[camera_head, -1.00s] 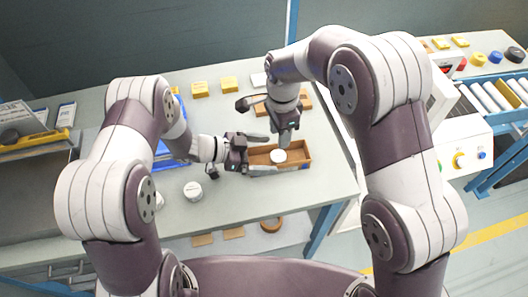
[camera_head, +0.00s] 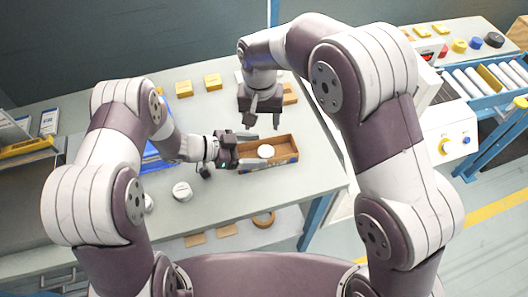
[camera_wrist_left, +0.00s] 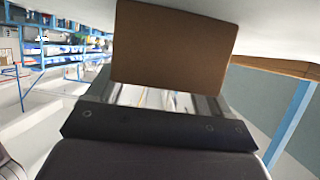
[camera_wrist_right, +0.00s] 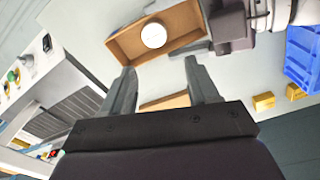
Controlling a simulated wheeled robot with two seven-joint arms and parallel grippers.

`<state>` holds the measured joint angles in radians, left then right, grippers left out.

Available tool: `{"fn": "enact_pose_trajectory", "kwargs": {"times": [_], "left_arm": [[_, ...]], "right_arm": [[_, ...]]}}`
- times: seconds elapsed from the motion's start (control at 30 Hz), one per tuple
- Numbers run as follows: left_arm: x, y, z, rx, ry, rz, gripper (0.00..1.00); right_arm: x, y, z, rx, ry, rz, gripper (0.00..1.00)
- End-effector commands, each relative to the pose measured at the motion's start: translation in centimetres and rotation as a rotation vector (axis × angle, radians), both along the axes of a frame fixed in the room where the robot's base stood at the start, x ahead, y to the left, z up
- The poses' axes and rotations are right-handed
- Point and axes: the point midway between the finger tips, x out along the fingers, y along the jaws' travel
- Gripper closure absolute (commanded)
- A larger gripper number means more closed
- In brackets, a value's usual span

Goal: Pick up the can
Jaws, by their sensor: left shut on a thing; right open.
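A white round can (camera_head: 266,151) stands in an open brown box (camera_head: 284,161) near the table's right end; the right wrist view also shows the can (camera_wrist_right: 153,35) inside the box (camera_wrist_right: 186,22). My left gripper (camera_head: 235,157) is shut on the box's left end; its brown wall (camera_wrist_left: 172,45) fills the space between the fingers in the left wrist view. My right gripper (camera_head: 262,122) is open and empty behind the box, fingers pointing down, apart from the can. Its fingers also show spread in the right wrist view (camera_wrist_right: 158,78).
Another white can-like thing (camera_head: 182,191) stands at the table's front left. A blue bin (camera_head: 158,156) is partly hidden by my left arm. Yellow blocks (camera_head: 212,81) lie at the back. Another brown box (camera_head: 290,93) is behind my right gripper. A roller conveyor (camera_head: 480,82) is at right.

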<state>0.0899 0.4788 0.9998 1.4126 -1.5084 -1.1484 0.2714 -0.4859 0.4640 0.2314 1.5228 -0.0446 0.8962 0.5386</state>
Motion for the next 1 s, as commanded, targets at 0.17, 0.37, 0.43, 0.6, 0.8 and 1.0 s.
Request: {"fn": "enact_pose_trajectory", "kwargs": {"times": [0.17, 0.37, 0.43, 0.6, 0.8, 1.0], "left_arm": [[0.0, 0.0, 0.0, -0.001, -0.001, 0.0, 0.51], [0.0, 0.0, 0.0, -0.001, -0.001, 0.0, 0.51], [0.0, 0.0, 0.0, -0.001, -0.001, 0.0, 0.51], [0.0, 0.0, 0.1, -0.001, -0.001, 0.0, 0.51], [0.0, 0.0, 0.0, -0.001, -0.001, 0.0, 0.51], [0.0, 0.0, 0.1, -0.001, -0.001, 0.0, 0.51]], "right_arm": [[0.1, -0.2, 0.3, -0.034, 0.015, 0.505, 0.4], [0.0, -0.3, -0.5, -0.047, 0.031, 0.747, 0.4], [0.0, -0.4, -1.9, -0.047, 0.033, 0.761, 0.4], [0.1, -0.5, -5.4, -0.047, 0.032, 0.76, 0.4], [-0.1, -0.7, -8.2, -0.047, 0.032, 0.759, 0.4], [-0.2, -0.9, -11.4, -0.047, 0.03, 0.757, 0.4]]}}
